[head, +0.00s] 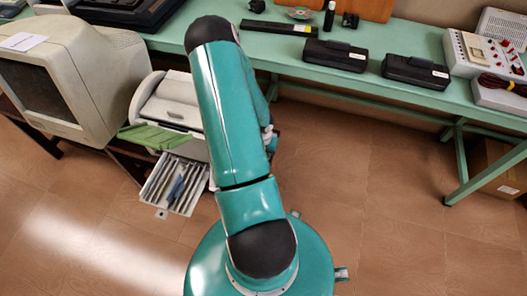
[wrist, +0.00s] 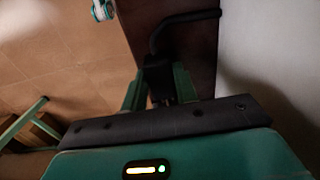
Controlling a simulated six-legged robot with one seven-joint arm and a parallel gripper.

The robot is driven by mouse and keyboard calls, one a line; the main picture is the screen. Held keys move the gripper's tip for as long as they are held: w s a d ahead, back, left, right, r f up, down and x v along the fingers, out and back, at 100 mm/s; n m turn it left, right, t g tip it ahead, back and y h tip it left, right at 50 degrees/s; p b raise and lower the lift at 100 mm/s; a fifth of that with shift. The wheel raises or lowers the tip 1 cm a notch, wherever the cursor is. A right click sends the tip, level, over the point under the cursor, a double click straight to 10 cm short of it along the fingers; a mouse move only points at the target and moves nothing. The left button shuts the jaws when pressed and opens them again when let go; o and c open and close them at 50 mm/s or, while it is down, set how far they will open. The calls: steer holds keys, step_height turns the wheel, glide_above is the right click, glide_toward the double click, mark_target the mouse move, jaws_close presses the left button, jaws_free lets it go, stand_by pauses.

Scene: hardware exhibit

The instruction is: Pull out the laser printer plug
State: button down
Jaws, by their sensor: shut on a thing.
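My gripper (wrist: 158,90) is in the wrist view, with its two green fingers closed around a black plug (wrist: 157,68). A thick black cord (wrist: 184,18) runs from the plug up and bends to the right. Behind the plug is a dark reddish-brown panel (wrist: 150,20). Dark shading hides whether the plug sits in a socket or is clear of it. In the head view a pale printer-like machine (head: 165,100) stands left of my arm, and my arm hides the gripper and the plug.
An old beige monitor (head: 75,85) stands at the left. A green table (head: 300,75) holds black cases (head: 335,55) and other devices at the back. An open tray of long strips (head: 172,188) lies below the machine.

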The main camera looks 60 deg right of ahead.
steer(key=c, duration=1.1)
jaws_free()
steer(key=shift+s+a, duration=0.1)
steer(key=shift+a, duration=0.3)
steer(key=shift+d, duration=0.15)
steer(key=shift+r, duration=0.1)
step_height(320, 180, up, 14)
steer(key=shift+f, duration=0.15)
